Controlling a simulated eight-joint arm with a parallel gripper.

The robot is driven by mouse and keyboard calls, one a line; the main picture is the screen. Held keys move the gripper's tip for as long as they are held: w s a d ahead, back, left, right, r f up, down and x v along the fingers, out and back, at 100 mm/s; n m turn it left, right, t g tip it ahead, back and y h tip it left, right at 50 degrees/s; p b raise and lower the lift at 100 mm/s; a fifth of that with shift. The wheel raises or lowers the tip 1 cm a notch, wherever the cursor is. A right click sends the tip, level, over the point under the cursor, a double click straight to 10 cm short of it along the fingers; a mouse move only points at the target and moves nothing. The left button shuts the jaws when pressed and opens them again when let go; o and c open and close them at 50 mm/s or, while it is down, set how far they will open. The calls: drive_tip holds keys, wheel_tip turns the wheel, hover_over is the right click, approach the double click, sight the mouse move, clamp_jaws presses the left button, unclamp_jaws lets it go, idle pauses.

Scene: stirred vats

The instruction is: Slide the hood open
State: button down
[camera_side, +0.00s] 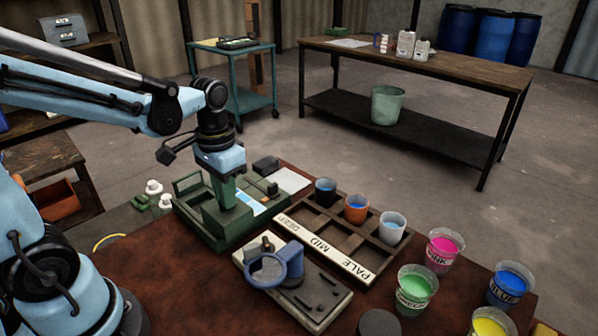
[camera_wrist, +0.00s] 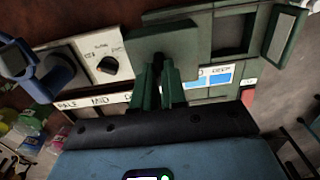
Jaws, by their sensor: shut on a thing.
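The green instrument (camera_side: 185,208) sits on the brown table in the side view. Its hood, a green block (camera_wrist: 190,42), shows in the wrist view at the left part of the instrument. The hood (camera_side: 223,222) also shows in the side view, below my fingers. My gripper (camera_wrist: 160,68) points down with its green fingers shut at the hood's near side, on what looks like its grip. The fingers hide the grip itself. To the right of the hood in the wrist view is a recessed square bay (camera_wrist: 236,33), with a tilted green framed flap (camera_wrist: 285,36) beyond it.
A wooden rack (camera_side: 345,238) labelled PALE, MID holds three cups. Beside it stands a pale stirrer base (camera_side: 325,300) with a blue ring (camera_side: 290,262). Pink (camera_side: 444,248), green (camera_side: 415,290), blue (camera_side: 508,286) and yellow cups stand at the right.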

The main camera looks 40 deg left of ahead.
drive_tip(key=c, duration=1.2)
unclamp_jaws()
drive_tip(key=shift+r, duration=0.1)
wheel_tip(320, 180, up, 12)
drive_tip(key=shift+f, duration=0.1)
drive_tip(key=t, duration=0.6)
hover_over(235, 218)
wheel_tip(235, 218, down, 7)
drive_tip(key=shift+d+f+t, duration=0.2)
drive_tip(key=shift+f+t, duration=0.25)
drive_tip(key=shift+t, duration=0.15)
